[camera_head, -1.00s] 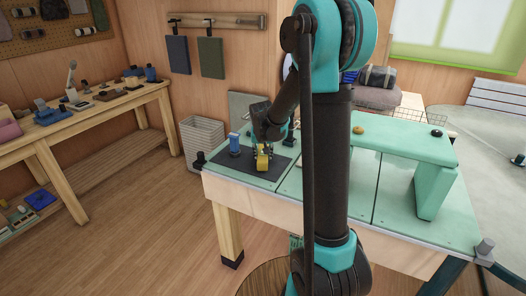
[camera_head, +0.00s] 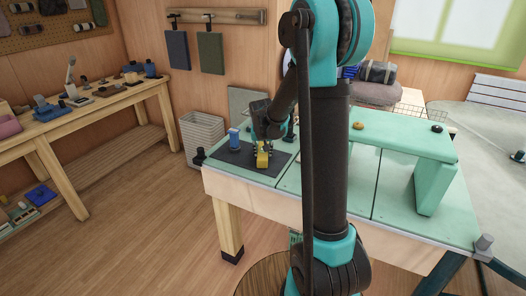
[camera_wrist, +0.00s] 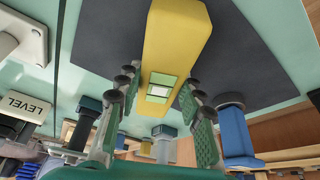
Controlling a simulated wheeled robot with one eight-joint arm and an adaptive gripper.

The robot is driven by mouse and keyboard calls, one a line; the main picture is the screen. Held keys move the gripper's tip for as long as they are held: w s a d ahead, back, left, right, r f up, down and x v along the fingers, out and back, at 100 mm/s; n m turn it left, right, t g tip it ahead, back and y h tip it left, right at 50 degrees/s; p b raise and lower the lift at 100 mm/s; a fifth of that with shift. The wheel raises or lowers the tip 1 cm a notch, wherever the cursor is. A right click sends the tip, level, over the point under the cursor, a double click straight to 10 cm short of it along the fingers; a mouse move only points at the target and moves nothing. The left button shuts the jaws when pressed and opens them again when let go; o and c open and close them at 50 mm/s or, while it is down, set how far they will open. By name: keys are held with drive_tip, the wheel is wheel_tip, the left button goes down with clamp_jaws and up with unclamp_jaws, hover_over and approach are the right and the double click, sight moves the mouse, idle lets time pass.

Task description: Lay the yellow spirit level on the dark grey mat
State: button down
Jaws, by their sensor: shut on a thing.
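The yellow spirit level (camera_head: 263,160) is between the fingers of my gripper (camera_head: 264,143), over the dark grey mat (camera_head: 231,157) at the left end of the green-topped bench. In the wrist view, the level (camera_wrist: 176,38) runs away from my gripper (camera_wrist: 158,92), with a finger on each side and its green-framed vial showing. The mat (camera_wrist: 101,48) shows behind it on both sides. My gripper is shut on the level. I cannot tell whether the level's underside touches the mat.
A blue upright object (camera_head: 234,139) stands close to the left of my gripper, by the mat. A green raised shelf (camera_head: 402,137) stands on the right of the bench. In the wrist view, a block marked LEVEL (camera_wrist: 26,106) shows at the left.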

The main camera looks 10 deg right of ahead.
drive_tip(key=shift+f, duration=0.1)
drive_tip(key=c, duration=0.9)
unclamp_jaws()
drive_tip(key=d+v, duration=0.1)
drive_tip(key=v, duration=1.1)
drive_tip(key=shift+a, duration=0.45)
